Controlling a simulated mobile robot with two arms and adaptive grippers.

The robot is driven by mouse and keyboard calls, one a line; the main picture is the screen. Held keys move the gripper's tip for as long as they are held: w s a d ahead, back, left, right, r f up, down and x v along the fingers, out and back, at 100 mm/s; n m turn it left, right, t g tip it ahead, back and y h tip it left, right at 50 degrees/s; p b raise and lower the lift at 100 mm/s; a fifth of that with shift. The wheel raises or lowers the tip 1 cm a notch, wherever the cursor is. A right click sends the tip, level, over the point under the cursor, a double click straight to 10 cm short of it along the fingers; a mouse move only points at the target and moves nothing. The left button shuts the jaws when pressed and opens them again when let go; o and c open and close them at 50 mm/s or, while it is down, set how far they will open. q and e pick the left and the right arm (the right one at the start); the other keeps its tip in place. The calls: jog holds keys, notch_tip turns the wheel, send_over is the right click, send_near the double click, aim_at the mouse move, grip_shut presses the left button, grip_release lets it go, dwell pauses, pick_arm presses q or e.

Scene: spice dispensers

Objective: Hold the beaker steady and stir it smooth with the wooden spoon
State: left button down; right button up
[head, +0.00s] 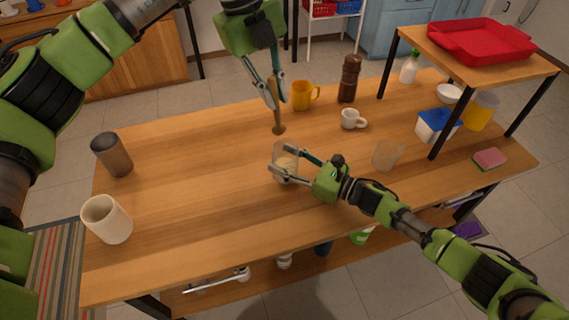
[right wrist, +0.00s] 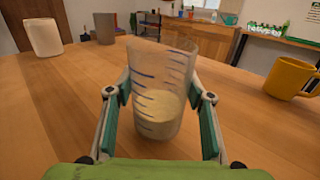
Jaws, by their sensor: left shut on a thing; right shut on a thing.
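The clear beaker (head: 285,155) stands on the wooden table (head: 200,200) with pale contents in its lower part. My right gripper (head: 291,166) is shut around the beaker; in the right wrist view its two fingers flank the beaker (right wrist: 160,90), which has blue measuring marks. My left gripper (head: 274,92) is shut on the wooden spoon (head: 278,118), which hangs head down above the table, behind the beaker in the head view. The spoon does not show in the right wrist view. The spoon's upper handle is partly hidden by the fingers.
A yellow mug (head: 302,96), a pepper mill (head: 348,80) and a white cup (head: 352,119) stand behind the beaker. A clear jug (head: 386,155) is to its right. A dark tumbler (head: 112,155) and a cream canister (head: 106,220) stand at left. The left-middle table is clear.

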jog(key=o, duration=1.3)
jog(key=shift+s+d, duration=0.25)
jog(key=shift+d, duration=0.15)
jog(key=v, duration=1.1)
